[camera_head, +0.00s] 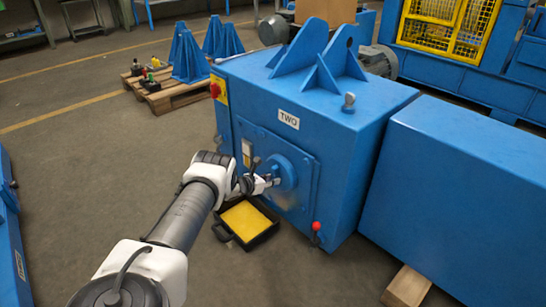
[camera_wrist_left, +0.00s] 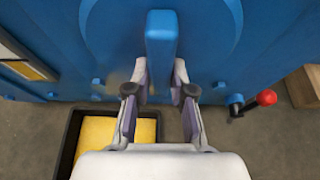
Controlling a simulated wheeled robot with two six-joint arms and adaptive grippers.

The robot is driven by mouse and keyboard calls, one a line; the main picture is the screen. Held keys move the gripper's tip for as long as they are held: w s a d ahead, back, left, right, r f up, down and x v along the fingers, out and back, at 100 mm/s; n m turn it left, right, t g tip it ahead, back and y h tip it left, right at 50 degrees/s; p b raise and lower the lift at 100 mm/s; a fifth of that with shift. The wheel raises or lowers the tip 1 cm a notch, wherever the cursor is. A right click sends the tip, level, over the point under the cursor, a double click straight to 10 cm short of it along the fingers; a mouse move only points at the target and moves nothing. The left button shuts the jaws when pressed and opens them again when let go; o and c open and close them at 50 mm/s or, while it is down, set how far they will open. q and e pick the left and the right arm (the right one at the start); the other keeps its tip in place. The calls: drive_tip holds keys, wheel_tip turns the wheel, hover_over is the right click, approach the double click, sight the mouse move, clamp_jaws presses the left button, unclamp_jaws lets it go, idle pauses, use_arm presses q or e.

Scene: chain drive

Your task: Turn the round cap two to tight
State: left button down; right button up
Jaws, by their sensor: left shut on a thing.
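The round cap (camera_head: 284,170) is a blue disc on the front plate of the blue housing (camera_head: 330,165) with the white label TWO (camera_head: 289,119). A raised blue bar (camera_wrist_left: 161,40) crosses the cap and shows upright in the left wrist view. My left gripper (camera_head: 272,181) reaches the cap from the left. In the left wrist view its two fingers (camera_wrist_left: 160,75) stand on either side of the bar's lower end, shut on it. The gripper hides part of the cap. My right gripper is in neither view.
An open black case with yellow lining (camera_head: 247,219) lies on the floor below the cap. A red-knobbed lever (camera_head: 316,227) sticks out right of it. A long blue cover (camera_head: 460,190) stands at the right. A pallet (camera_head: 168,92) with blue brackets stands behind left. The left floor is open.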

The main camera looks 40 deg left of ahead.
use_arm(q)
drive_tip(key=c, duration=1)
unclamp_jaws()
drive_tip(key=v, duration=1.2)
